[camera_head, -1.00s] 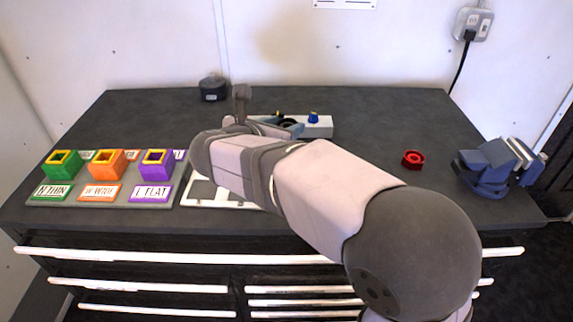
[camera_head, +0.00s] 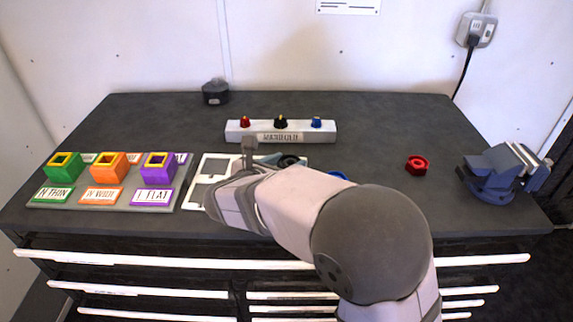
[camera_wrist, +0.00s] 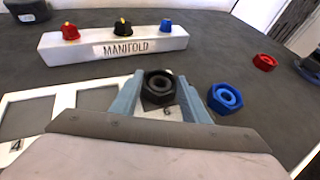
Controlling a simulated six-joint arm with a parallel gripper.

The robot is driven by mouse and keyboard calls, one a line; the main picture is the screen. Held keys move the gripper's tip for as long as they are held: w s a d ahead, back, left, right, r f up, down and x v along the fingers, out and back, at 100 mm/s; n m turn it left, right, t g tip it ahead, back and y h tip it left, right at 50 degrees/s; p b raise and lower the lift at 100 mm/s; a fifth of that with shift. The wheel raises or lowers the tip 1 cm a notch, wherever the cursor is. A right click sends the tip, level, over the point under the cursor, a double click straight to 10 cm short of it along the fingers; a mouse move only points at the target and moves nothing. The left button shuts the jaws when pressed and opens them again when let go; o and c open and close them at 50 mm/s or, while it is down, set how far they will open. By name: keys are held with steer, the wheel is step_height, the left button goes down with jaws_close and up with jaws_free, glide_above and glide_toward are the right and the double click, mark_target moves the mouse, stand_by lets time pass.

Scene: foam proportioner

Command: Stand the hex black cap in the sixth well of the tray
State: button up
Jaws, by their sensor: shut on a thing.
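The hex black cap (camera_wrist: 159,88) is between the two fingers of my gripper (camera_wrist: 160,97) in the wrist view, with its ring-shaped top facing up. My gripper is shut on it. The cap is over the white tray (camera_wrist: 42,95), at a well with a label reading 6 (camera_wrist: 167,112); I cannot tell whether it touches the well floor. In the head view the cap (camera_head: 287,161) shows partly behind my arm, and the tray (camera_head: 196,196) is largely hidden by it.
A white manifold block (camera_head: 255,131) with red, black and blue knobs stands behind the tray. A blue hex cap (camera_wrist: 225,97) lies right of my gripper. A red cap (camera_head: 416,166) and a blue vise (camera_head: 497,172) are further right. Coloured boxes (camera_head: 108,166) stand left.

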steer(key=shift+f, duration=0.3)
steer(key=o, duration=0.8)
steer(key=shift+r, duration=0.15)
steer(key=shift+s+a+r, duration=0.1)
steer(key=shift+s+a, duration=0.05)
steer(key=v, duration=1.1)
steer(key=shift+s, duration=0.3)
